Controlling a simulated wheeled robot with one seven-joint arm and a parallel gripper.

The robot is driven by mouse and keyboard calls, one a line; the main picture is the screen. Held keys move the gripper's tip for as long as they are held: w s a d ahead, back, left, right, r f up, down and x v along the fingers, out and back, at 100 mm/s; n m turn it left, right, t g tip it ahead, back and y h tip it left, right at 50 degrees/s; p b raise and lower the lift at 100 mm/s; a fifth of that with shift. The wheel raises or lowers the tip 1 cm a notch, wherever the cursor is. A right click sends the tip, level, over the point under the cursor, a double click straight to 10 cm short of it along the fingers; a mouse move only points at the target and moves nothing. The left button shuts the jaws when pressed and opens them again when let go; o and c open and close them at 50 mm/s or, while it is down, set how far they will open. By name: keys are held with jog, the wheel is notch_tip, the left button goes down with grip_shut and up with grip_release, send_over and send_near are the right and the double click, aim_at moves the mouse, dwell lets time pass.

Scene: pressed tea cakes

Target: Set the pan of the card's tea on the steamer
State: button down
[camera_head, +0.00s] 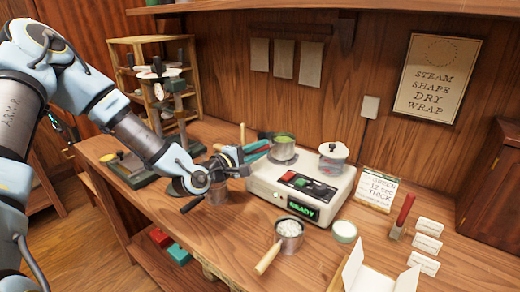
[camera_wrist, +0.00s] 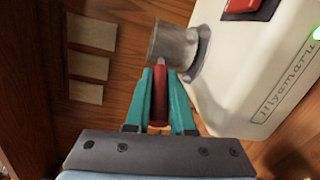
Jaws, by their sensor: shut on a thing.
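The card (camera_head: 377,188) stands on the table right of the steamer and reads GREEN, 12 sec, THICK. The white steamer (camera_head: 262,181) has a lit READY display, and its side fills the right of the wrist view (camera_wrist: 240,75). A metal pan (camera_head: 281,153) with green tea (camera_head: 283,140) is at the steamer's back left. My gripper (camera_head: 266,147) has its teal fingers shut on the pan's red handle (camera_wrist: 159,95). In the wrist view the pan (camera_wrist: 170,45) is upright beside a round metal seat (camera_wrist: 201,52); whether it rests there I cannot tell.
A lidded pot (camera_head: 333,157) is on the steamer's back right. A pan of pale contents (camera_head: 289,240) with a wooden handle stands in front of the steamer.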

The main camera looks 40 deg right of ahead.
jog(key=shift+f+b, duration=0.4)
jog(key=shift+f, duration=0.1)
jog(key=c, duration=0.7)
grip_release()
jog(key=a+b, duration=0.1)
jog(key=a, duration=0.2)
jog(key=s+a+b, duration=0.1)
jog(key=a, duration=0.3)
jog(key=a+b, duration=0.1)
jog(key=a, duration=0.2)
jog(key=shift+s+a+r, duration=0.3)
jog(key=shift+s+a, duration=0.05)
jog(key=shift+a, duration=0.1)
